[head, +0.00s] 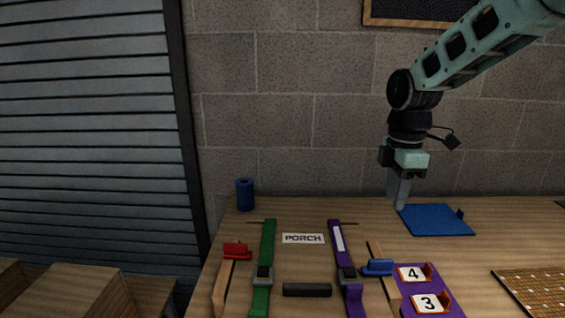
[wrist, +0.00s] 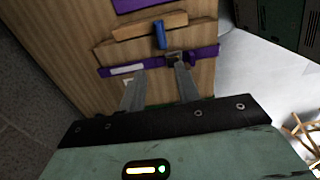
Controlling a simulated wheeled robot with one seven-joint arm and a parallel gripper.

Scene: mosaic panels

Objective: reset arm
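My gripper (head: 399,205) points down at the back of the table, by the left corner of a flat blue panel (head: 437,220). How high it is above the tabletop is hard to tell. In the wrist view my gripper (wrist: 159,70) has its two fingers apart with nothing held between them. Beyond the fingers, the wrist view shows a purple strap (wrist: 122,70) with a dark buckle and a wooden bar (wrist: 150,26) with a blue handle (wrist: 160,35).
On the table (head: 515,230) are a green strap (head: 265,250), a red-handled clamp (head: 237,251), a PORCH card (head: 303,238), a black bar (head: 307,290), a purple numbered tray (head: 447,289) and a mosaic panel (head: 535,290). A blue cylinder (head: 245,194) stands back left.

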